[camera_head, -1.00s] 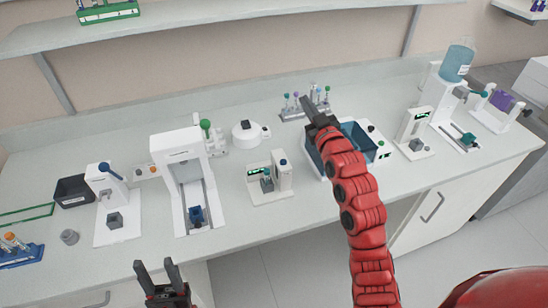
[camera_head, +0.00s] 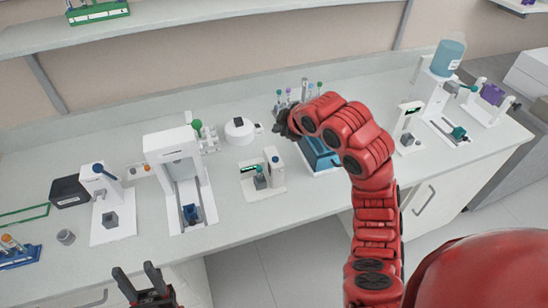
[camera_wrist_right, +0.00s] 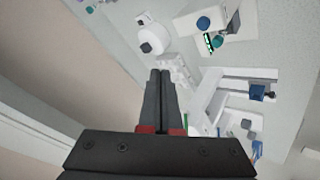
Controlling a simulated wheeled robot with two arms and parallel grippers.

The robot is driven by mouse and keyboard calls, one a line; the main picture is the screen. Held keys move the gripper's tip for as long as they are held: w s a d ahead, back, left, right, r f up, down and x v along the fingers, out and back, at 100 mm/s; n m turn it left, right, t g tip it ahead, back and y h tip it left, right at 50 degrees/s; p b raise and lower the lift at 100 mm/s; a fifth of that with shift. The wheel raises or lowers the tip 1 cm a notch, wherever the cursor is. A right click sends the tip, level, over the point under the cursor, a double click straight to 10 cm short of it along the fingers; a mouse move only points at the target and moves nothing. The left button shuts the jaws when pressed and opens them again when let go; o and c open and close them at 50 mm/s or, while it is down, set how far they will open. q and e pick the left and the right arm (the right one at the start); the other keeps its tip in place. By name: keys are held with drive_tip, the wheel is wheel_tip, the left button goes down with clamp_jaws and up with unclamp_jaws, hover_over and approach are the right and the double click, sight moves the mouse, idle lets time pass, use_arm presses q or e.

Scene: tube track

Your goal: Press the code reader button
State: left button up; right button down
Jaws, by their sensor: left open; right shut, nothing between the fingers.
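A small white device (camera_head: 277,178) with a lit green display stands mid-bench and has a blue round button (camera_head: 275,159) on top; a grey block sits at its front. A similar white device (camera_head: 408,128) with a green display stands further right, with a dark knob. No label shows which is the code reader. The middle device also shows in the right wrist view (camera_wrist_right: 234,27), with its blue button (camera_wrist_right: 203,22). My right gripper (camera_wrist_right: 160,72) is shut and empty, above the back of the bench, apart from both devices. My left gripper (camera_head: 137,271) is open and empty at the front edge.
A tall white machine (camera_head: 170,143) stands left of the middle device, and a round white device (camera_head: 239,130) behind it. A blue bin (camera_head: 322,155) lies partly behind my right arm. A tube rack is at the back. Bare bench lies in front of the middle device.

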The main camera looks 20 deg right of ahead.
drive_tip(key=b, duration=0.3)
hover_over(275, 159)
drive_tip(key=f, duration=0.5)
drive_tip(key=s+f, duration=0.1)
drive_tip(key=f, duration=0.1)
drive_tip(key=shift+d+f, duration=0.25)
drive_tip(key=shift+d, duration=0.15)
drive_tip(key=shift+w+f+b, duration=0.1)
drive_tip(key=shift+f+b, duration=0.3)
drive_tip(key=shift+f, duration=0.3)
idle(0.9)
drive_tip(key=shift+f+b, duration=0.35)
drive_tip(key=shift+b, duration=0.05)
drive_tip(key=shift+f+b, duration=0.35)
drive_tip(key=shift+f, duration=0.1)
idle(0.6)
drive_tip(key=shift+r+p, duration=0.3)
drive_tip(key=shift+r, duration=0.6)
